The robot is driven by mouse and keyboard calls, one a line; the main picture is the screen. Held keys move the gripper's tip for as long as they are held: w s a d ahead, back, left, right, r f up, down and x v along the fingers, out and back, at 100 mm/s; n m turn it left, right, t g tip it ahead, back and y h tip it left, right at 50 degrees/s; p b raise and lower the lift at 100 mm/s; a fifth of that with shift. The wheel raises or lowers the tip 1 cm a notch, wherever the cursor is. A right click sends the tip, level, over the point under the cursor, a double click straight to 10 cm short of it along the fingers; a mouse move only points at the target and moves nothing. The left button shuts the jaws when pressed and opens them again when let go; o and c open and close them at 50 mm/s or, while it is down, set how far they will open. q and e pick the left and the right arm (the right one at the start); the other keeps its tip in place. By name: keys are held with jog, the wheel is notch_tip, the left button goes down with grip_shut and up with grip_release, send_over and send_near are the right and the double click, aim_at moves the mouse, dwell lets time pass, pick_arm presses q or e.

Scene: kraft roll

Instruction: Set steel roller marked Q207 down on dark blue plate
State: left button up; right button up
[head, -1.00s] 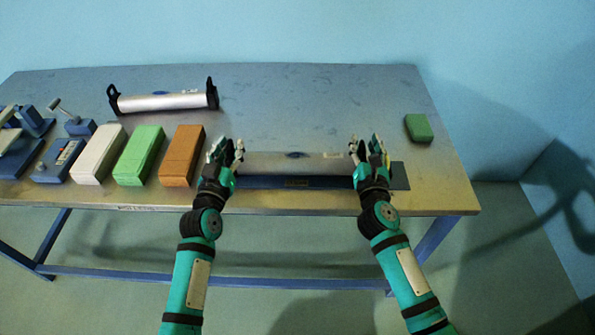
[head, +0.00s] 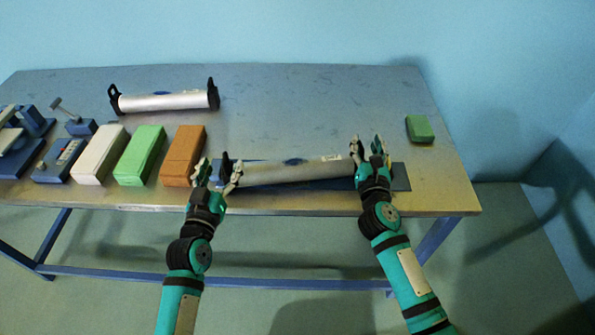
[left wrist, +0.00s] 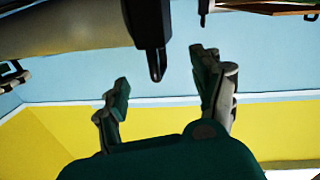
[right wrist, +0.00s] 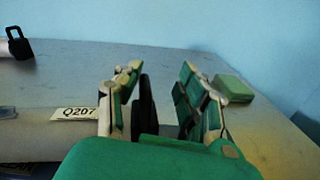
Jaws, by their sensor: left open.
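The steel roller (head: 295,171) lies slanted over the dark blue plate (head: 400,178), its left end lower in the head view than its right. Its Q207 tag (right wrist: 74,114) shows in the right wrist view. My left gripper (head: 216,172) is open and empty, just off the roller's left end; that black end bracket (left wrist: 150,40) hangs ahead of the fingers in the left wrist view. My right gripper (head: 368,148) is at the right end, its fingers on either side of the black bracket (right wrist: 144,105); grip is unclear. Whether the roller touches the plate is hidden.
A second roller (head: 165,102) rests at the back left. White (head: 99,155), green (head: 140,155) and orange (head: 183,155) blocks stand left of the plate, the orange one close to my left gripper. A small green block (head: 419,129) is at the right. The table's back middle is clear.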

pick_arm(q)
jog(key=s, duration=0.5)
jog(key=shift+s+a+r, duration=0.1)
jog(key=shift+s+r, duration=0.1)
jog(key=shift+s, duration=0.15)
pick_arm(e)
jog(key=o, duration=0.9)
jog(key=shift+c, duration=0.2)
jog(key=s, duration=1.2)
jog(key=shift+a, duration=0.35)
